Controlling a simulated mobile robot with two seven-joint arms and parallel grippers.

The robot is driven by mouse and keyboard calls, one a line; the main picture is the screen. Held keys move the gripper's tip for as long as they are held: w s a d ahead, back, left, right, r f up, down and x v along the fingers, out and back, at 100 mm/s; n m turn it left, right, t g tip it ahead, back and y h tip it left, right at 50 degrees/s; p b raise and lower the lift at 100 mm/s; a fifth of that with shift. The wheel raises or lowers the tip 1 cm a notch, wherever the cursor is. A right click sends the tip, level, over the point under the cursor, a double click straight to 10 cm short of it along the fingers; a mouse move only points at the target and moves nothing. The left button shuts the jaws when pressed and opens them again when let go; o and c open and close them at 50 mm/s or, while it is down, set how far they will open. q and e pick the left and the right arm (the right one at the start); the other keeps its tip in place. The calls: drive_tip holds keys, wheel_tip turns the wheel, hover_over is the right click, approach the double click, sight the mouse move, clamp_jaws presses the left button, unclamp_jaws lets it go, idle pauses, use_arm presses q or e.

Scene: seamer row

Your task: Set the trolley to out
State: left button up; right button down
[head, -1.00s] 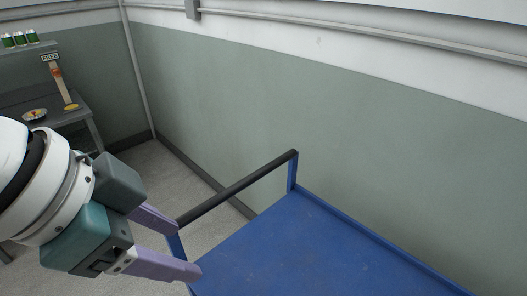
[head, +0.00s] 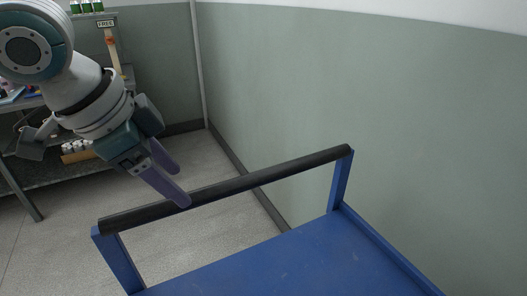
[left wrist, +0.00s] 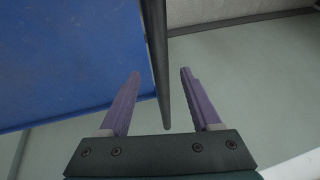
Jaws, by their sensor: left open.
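The blue trolley (head: 290,262) stands at the lower right of the head view, with a black handle bar (head: 270,174) held between two blue posts. My left gripper (head: 183,186) is at the bar, left of its middle, with its purple fingers open. In the left wrist view the bar (left wrist: 157,55) runs between the two open fingers (left wrist: 160,80), with a gap on both sides; the blue trolley deck (left wrist: 65,60) lies to the left. My right gripper is not in view.
A grey-green wall (head: 400,110) runs close along the trolley's right side. A grey workbench (head: 60,172) with small items is at the left. Grey floor (head: 180,238) is clear between the bench and the trolley.

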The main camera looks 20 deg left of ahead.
sight(191, 195)
use_arm(q)
drive_tip(key=x, duration=0.5)
drive_tip(key=shift+b, duration=0.35)
drive_tip(key=shift+c, duration=0.2)
clamp_jaws()
idle(0.8)
